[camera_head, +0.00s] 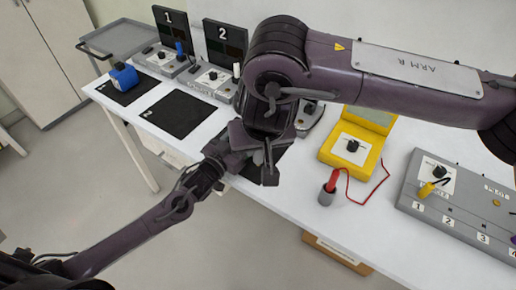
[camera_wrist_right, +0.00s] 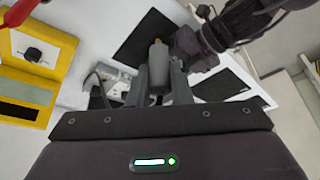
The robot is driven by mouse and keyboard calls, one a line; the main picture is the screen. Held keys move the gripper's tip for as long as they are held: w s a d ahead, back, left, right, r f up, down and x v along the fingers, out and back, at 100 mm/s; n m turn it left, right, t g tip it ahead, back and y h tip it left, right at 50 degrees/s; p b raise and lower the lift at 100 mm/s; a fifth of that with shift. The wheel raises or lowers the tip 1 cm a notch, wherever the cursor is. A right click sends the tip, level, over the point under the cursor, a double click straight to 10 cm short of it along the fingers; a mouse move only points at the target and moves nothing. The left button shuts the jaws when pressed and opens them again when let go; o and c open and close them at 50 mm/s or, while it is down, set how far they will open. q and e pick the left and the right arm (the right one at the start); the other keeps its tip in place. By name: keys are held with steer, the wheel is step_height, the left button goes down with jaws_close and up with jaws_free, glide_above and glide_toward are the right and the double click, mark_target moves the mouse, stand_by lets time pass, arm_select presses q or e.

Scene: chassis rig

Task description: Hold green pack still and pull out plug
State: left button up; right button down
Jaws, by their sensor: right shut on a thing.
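My right gripper (camera_head: 266,163) points down over the table's front edge in the head view. In the right wrist view its fingers (camera_wrist_right: 158,80) are shut on a grey cylindrical plug (camera_wrist_right: 158,62). Whether the plug's end sits in anything is hidden. My left gripper (camera_head: 230,150) is close beside the right one, and it also shows in the wrist view (camera_wrist_right: 194,48). Its fingertips are hidden, so I cannot tell whether it is open or holds anything.
A blue pack (camera_head: 124,77) sits on the far-left black mat. Another black mat (camera_head: 180,114) is bare. Stations with screens 1 (camera_head: 172,32) and 2 (camera_head: 225,44) stand behind. A yellow meter (camera_head: 352,151), red probe in a grey cup (camera_head: 326,198) and grey numbered panel (camera_head: 459,212) are right.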

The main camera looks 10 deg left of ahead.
steer(key=shift+r, duration=1.15)
arm_select(q)
steer(key=o, duration=1.4)
steer(key=shift+c, duration=0.2)
